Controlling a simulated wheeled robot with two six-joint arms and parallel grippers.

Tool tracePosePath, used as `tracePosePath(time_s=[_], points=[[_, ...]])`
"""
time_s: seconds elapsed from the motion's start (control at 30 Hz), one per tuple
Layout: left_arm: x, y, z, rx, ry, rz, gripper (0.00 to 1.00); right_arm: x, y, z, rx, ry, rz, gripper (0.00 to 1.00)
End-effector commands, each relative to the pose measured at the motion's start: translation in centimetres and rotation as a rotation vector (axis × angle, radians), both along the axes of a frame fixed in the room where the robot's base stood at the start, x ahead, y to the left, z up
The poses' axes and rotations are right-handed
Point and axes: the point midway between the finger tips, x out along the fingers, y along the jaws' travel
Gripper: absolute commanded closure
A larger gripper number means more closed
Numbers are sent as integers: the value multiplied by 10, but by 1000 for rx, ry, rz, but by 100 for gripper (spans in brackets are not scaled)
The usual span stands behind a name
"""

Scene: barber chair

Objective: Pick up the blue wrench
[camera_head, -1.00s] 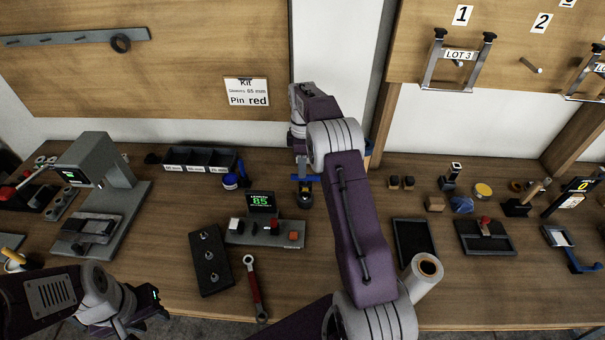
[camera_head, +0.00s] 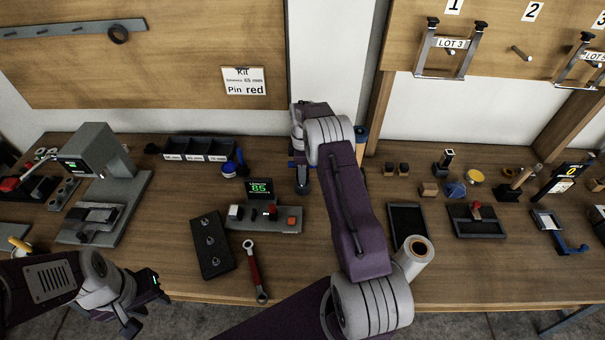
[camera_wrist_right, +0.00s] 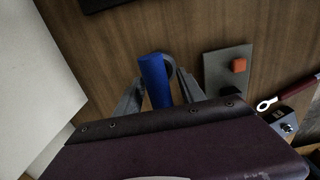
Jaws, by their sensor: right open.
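The blue wrench (camera_wrist_right: 153,80) shows in the right wrist view as a blue handle with a grey ring-like part beside its far end. It lies between the two spread fingers of my right gripper (camera_wrist_right: 160,84), with its near end hidden by the gripper body. In the head view my right gripper (camera_head: 301,184) points down over the back middle of the bench and hides most of the wrench. I cannot tell if the fingers touch it. My left gripper (camera_head: 146,304) is at the lower left, its fingers apart and empty, away from the wrench.
A red-handled wrench (camera_head: 254,272) lies near the front edge, beside a black pegged plate (camera_head: 211,246). A display fixture (camera_head: 265,217) stands just left of my right gripper. Black bins (camera_head: 198,149) are behind. A white roll (camera_head: 414,258) stands near my right forearm.

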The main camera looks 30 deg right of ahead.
Motion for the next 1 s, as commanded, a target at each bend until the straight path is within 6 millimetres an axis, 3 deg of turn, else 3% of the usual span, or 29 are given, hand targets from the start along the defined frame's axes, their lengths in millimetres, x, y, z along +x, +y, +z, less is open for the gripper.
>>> tracePosePath(time_s=[0.1,0.27,1.0], points=[[0,0,0,0,0,0,64,0,0,0,0,0,0,56],[0,0,0,0,0,0,64,0,0,0,0,0,0,100],[0,0,0,0,0,0,64,0,0,1,-1,-2,0,100]])
